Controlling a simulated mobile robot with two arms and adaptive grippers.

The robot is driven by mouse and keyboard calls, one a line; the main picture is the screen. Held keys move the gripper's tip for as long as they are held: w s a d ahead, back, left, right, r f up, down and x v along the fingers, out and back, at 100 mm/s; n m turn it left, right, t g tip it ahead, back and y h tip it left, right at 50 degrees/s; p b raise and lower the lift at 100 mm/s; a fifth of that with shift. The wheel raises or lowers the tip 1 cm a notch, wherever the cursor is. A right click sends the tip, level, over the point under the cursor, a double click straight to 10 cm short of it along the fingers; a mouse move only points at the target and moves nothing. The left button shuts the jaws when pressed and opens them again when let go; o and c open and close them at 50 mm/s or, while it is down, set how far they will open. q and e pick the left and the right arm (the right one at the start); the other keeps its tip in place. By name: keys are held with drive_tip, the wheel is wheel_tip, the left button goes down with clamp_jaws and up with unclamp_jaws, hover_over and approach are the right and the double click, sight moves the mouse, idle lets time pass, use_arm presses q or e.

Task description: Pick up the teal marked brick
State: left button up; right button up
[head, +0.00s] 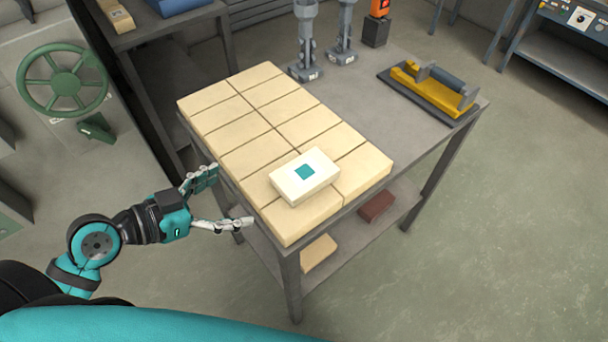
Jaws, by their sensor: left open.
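The teal marked brick (319,182) is a pale cream block with a teal square on its top face. It lies flat on a layer of tan bricks (247,116) near the front corner of the grey table (350,75). My left gripper (226,200) is open and empty, beside the table's left edge, to the left of the marked brick and apart from it. Its two fingers point right, toward the brick layer. My right gripper is not in the picture.
A yellow and grey tool (428,88) lies on a dark plate at the table's right. Two grey metal stands (305,60) and an orange device (379,8) are at the back. A tan brick (318,252) and a red-brown brick (376,206) lie on the lower shelf. A green handwheel (65,83) is at left.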

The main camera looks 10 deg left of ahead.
use_arm(q)
drive_tip(key=p, duration=0.3)
approach(292, 180)
drive_tip(key=w, duration=0.1)
drive_tip(key=w+d, duration=0.1)
drive_tip(key=shift+w+d+f, duration=0.2)
drive_tip(key=shift+w+f, duration=0.15)
drive_tip(key=shift+w, duration=0.05)
drive_tip(key=shift+w+d+f, duration=0.25)
drive_tip(key=shift+w+d, duration=0.05)
drive_tip(key=shift+w, duration=0.05)
drive_tip(key=shift+w+d+f, duration=0.1)
drive_tip(key=shift+w+d, duration=0.1)
drive_tip(key=shift+d, duration=0.1)
drive_tip(key=p+x, duration=0.2)
drive_tip(key=x, duration=0.1)
drive_tip(key=shift+d+f, duration=0.2)
drive_tip(key=shift+d, duration=0.1)
drive_tip(key=shift+w+d+f, duration=0.2)
drive_tip(key=shift+w+f, duration=0.1)
drive_tip(key=shift+w, duration=0.05)
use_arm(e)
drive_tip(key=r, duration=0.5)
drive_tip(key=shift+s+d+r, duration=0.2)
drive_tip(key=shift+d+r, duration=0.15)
use_arm(q)
drive_tip(key=shift+c, duration=0.3)
